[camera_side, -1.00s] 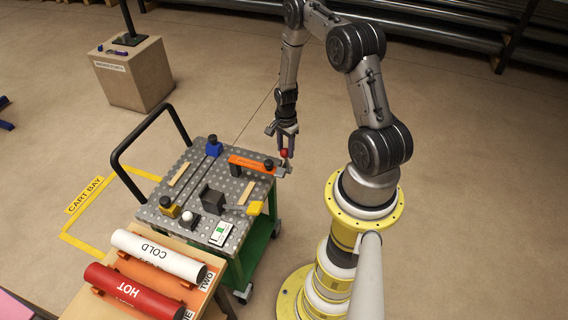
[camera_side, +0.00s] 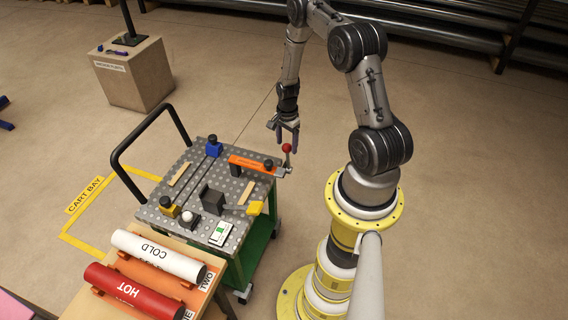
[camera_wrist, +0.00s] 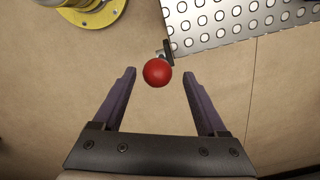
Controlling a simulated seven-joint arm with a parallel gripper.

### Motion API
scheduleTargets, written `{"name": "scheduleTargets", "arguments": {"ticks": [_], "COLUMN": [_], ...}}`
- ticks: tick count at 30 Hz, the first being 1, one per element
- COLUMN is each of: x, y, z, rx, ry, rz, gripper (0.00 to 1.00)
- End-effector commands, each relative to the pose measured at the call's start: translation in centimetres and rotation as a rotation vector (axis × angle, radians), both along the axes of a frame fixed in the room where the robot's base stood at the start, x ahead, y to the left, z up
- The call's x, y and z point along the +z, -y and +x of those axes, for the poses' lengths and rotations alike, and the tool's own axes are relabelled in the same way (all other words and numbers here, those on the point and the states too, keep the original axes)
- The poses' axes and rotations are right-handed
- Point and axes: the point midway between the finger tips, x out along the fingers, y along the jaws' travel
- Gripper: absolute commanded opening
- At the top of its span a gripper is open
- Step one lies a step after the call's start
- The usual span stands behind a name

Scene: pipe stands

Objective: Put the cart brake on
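The cart (camera_side: 200,232) has a perforated metal top and a green body. A brake lever with a red ball knob (camera_side: 287,148) stands roughly upright on a bracket at the cart's right corner. My gripper (camera_side: 287,138) is open and empty, just above and slightly behind the knob in the side view. In the wrist view the red knob (camera_wrist: 157,72) shows between the two spread purple fingers (camera_wrist: 160,75), with a gap on both sides. The lever's shaft is mostly hidden under the knob there.
White COLD (camera_side: 158,254) and red HOT (camera_side: 132,291) pipes lie on the front stand. A yellow-marked cart bay (camera_side: 85,195) is at left. Floor behind the lever is clear.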

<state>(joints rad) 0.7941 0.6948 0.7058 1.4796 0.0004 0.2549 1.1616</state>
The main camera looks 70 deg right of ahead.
Motion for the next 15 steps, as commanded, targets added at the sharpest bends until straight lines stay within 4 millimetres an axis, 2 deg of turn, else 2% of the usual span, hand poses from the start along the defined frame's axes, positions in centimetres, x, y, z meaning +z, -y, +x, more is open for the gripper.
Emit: {"name": "scheduleTargets", "arguments": {"ticks": [7, 15], "x": [0.1, 2.0], "y": [-0.1, -0.1], "z": [-0.1, -0.1], "rx": [0.0, 0.0], "ry": [-0.003, -0.002], "rz": [0.003, 0.002], "gripper": [0.75, 0.75]}}
